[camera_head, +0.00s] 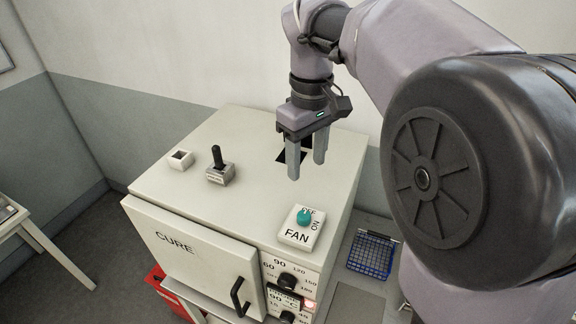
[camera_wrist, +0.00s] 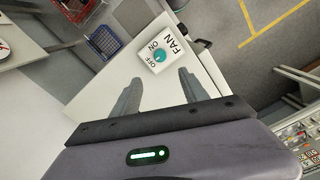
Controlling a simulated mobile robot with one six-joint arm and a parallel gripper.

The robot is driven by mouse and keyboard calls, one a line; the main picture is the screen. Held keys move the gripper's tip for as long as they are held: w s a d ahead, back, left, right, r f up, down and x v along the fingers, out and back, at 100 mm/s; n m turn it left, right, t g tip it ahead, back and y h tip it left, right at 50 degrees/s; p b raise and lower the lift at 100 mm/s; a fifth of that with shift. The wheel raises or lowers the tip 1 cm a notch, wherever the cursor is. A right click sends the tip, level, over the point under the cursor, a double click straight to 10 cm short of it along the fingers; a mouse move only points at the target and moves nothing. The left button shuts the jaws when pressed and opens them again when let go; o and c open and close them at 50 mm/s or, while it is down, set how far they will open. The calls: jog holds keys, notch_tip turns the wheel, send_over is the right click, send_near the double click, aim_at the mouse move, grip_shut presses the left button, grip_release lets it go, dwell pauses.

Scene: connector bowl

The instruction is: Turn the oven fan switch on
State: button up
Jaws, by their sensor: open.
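The fan switch (camera_head: 304,217) is a teal knob on a white plate marked FAN, OFF and ON, at the front right of the oven top. In the wrist view the teal knob (camera_wrist: 160,54) lies beyond my fingertips, between their lines. I cannot tell for sure which mark the knob points to. The oven (camera_head: 240,135) is a pale box with a door marked CURE. My gripper (camera_head: 306,170) is open and empty. It hangs above the oven top, behind the fan switch and apart from it. My gripper's two fingers (camera_wrist: 158,86) also show in the wrist view.
A black-handled lever switch (camera_head: 219,168) and a small white block (camera_head: 181,160) stand on the oven top to the left. Dials (camera_head: 288,281) and a black door handle (camera_head: 238,296) are on the front. A blue basket (camera_head: 372,256) stands at the right.

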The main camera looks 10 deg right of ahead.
aim_at(304, 214)
notch_tip(304, 214, down, 15)
jog(key=shift+s+r+b, duration=0.15)
jog(key=shift+r+b, duration=0.05)
jog(key=shift+b, duration=0.85)
jog(key=shift+f, duration=0.3)
grip_shut()
